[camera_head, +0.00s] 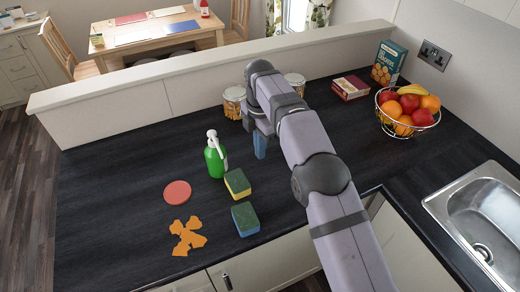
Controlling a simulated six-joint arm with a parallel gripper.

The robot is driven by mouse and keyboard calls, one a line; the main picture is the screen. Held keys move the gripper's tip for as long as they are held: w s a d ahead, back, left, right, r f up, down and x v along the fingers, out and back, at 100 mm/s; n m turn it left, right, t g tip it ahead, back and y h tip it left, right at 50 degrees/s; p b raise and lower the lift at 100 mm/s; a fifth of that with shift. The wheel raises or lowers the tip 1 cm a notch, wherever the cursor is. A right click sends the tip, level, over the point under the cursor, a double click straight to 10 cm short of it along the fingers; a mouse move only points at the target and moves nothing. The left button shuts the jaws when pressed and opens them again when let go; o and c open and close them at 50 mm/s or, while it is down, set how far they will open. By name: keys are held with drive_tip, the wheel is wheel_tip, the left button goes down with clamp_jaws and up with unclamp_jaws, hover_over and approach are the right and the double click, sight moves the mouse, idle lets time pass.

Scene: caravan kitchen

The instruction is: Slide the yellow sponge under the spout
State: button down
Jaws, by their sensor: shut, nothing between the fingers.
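The yellow sponge (237,184) has a dark green top and lies on the dark counter, just right and in front of the green bottle (215,163). The bottle stands upright with a white pump head and spout (216,142). The spout points right and towards the camera. The sponge is close to the bottle, and I cannot tell whether they touch. My gripper (260,154) is shut and empty, pointing down behind and to the right of the yellow sponge, apart from it. My arm comes in from the lower right.
A blue sponge (246,220) with a green top lies in front of the yellow one. A red disc (177,192) and an orange splat (188,238) lie left. Two drum-like pots (233,103) stand behind. A fruit basket (408,112) and sink (480,215) are right. The counter's left is clear.

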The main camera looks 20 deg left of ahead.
drive_tip(key=n, duration=1.1)
drive_tip(key=n+b, duration=0.1)
drive_tip(key=n, duration=1.1)
drive_tip(key=n+b, duration=0.1)
drive_tip(key=n, duration=1.1)
drive_tip(key=shift+s+d, duration=0.15)
drive_tip(key=shift+d, duration=0.25)
